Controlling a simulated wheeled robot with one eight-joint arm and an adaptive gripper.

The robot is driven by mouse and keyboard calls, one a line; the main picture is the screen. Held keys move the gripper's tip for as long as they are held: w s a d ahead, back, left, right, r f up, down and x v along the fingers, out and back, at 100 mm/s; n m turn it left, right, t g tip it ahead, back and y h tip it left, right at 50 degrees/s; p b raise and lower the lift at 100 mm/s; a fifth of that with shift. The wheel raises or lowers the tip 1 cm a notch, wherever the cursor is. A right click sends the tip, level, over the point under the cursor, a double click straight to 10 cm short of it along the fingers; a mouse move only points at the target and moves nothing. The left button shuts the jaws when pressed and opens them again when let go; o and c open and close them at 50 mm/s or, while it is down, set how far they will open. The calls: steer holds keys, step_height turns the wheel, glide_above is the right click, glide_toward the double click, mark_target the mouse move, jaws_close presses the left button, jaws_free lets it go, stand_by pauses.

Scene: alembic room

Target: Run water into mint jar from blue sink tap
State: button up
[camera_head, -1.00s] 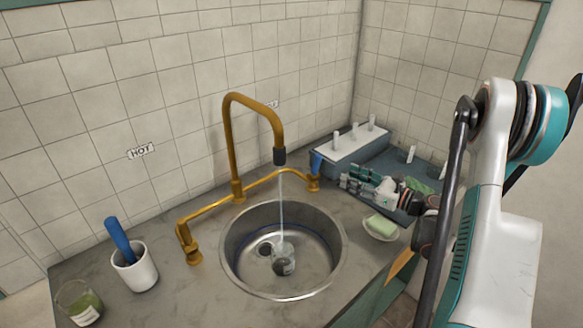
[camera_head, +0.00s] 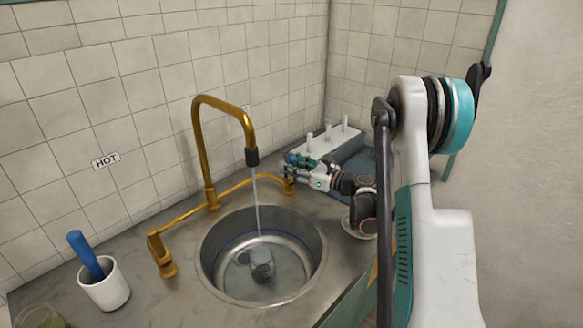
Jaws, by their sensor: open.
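A clear jar (camera_head: 262,265) with a greyish front stands in the sink basin (camera_head: 214,270); I cannot read a label on it. A thin water stream (camera_head: 257,208) runs from the dark tip of the brass spout (camera_head: 252,158) down to the jar. The right tap valve (camera_head: 289,187) is at the right end of the brass pipe. My gripper (camera_head: 290,166) is open just above this valve, with its fingers pointing left. It covers most of the blue tap handle, so I cannot tell whether they touch.
A white cup (camera_head: 108,290) with a blue-handled pestle (camera_head: 85,254) stands left of the sink, below the HOT sign (camera_head: 106,160). A jar with green contents (camera_head: 38,317) is cut off at lower left. A pegged white rack (camera_head: 325,145) stands behind my gripper.

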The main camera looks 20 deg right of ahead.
steer(key=shift+w, duration=0.1)
jaws_close()
steer(key=shift+w+a+r+g+p, duration=0.3)
steer(key=shift+g+p, duration=0.2)
steer(key=shift+p, duration=0.15)
steer(key=shift+w+f+m+g+h+p, duration=0.2)
steer(key=shift+w+m+g+h+p, duration=0.15)
steer(key=shift+g+h+p, duration=0.2)
jaws_free()
steer(key=v, duration=1.2)
